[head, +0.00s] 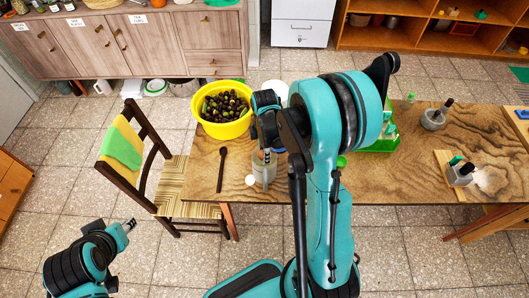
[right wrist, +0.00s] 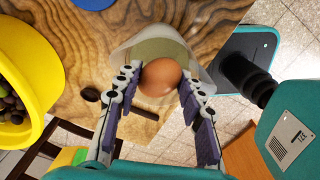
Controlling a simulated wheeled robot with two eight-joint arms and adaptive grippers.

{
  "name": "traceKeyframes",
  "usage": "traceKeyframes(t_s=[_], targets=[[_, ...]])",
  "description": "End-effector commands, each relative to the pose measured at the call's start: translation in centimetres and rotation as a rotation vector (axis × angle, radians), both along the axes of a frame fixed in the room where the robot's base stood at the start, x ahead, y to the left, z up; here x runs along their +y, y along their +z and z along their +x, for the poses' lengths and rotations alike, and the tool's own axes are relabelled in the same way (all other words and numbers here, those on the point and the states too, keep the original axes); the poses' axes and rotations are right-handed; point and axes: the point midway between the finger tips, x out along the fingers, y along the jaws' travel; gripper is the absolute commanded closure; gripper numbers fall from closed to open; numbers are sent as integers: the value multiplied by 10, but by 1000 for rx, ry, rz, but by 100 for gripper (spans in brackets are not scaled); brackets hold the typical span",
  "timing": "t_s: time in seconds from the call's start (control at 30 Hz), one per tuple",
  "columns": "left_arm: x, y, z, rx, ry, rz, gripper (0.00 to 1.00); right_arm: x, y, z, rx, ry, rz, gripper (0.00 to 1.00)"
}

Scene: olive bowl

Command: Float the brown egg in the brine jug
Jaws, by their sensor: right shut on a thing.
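The brown egg (right wrist: 160,77) is held between the two fingers of my right gripper (right wrist: 158,80) in the right wrist view. The pale, translucent jug (right wrist: 120,52) with greenish contents lies just beyond the egg in that view, and its mouth overlaps the egg. I cannot tell whether the egg touches the liquid. In the head view my right gripper (head: 267,143) is over the jug (head: 263,172), and the egg is hard to make out there. My left gripper (head: 129,226) hangs over the floor at the lower left, away from the table; its jaws are too small to read.
A yellow bowl of dark olives (head: 222,108) stands left of the jug. A dark spoon (head: 221,166) and a small white disc (head: 251,180) lie on the wooden table (head: 400,180). A green crate (head: 378,146) is to the right. A chair (head: 150,160) stands at the left edge.

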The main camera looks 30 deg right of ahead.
Motion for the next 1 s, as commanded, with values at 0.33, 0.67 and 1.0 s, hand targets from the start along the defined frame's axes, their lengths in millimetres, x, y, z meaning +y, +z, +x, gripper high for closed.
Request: traceKeyframes(t_s=[0.33, 0.67, 1.0], targets=[[0, -6, 0, 0, 0, 0, 64, 0, -6, 0, 0, 0, 0, 73], [0, -9, 0, 0, 0, 0, 64, 0, -9, 0, 0, 0, 0, 73], [0, -9, 0, 0, 0, 0, 64, 0, -9, 0, 0, 0, 0, 37]])
